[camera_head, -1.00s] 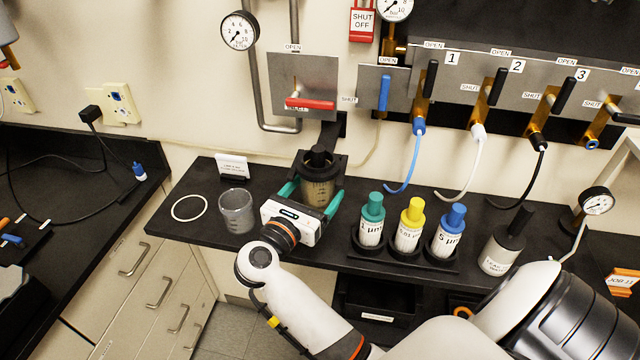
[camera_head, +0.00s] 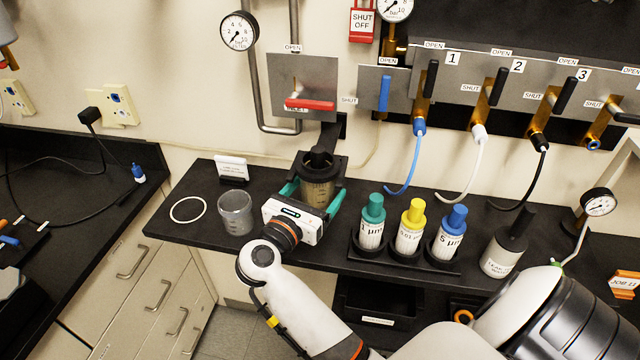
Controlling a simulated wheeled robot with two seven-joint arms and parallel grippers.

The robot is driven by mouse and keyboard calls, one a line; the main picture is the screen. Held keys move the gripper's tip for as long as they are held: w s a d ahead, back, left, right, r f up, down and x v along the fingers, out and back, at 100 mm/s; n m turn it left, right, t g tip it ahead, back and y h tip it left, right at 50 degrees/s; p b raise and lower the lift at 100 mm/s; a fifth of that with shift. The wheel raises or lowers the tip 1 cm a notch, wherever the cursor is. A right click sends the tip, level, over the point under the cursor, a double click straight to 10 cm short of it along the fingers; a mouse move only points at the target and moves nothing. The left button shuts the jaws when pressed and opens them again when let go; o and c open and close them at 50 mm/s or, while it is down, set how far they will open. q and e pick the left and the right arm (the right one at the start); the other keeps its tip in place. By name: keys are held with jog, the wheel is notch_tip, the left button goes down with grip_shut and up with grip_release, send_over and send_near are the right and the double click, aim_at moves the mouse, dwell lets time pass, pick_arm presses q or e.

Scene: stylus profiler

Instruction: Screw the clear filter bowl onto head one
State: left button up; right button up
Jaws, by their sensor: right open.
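The clear filter bowl (camera_head: 318,191), brownish and see-through with marks on its side, hangs upright under the black filter head (camera_head: 320,160). I cannot tell whether its thread is engaged. My right gripper (camera_head: 312,196) reaches in from below, with one teal finger on each side of the bowl; it is open, and the near finger tips are partly hidden by the bowl and gripper body. Another clear cup (camera_head: 236,212) stands on the shelf to the left. My left gripper is not in view.
A white ring (camera_head: 188,209) lies on the black shelf (camera_head: 262,248). Green, yellow and blue capped bottles (camera_head: 409,232) stand in a rack right of my gripper. Red-handled and blue-handled valves (camera_head: 310,104) are above the head.

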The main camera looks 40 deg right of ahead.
jog(key=c, duration=1.4)
jog(key=shift+r, duration=0.35)
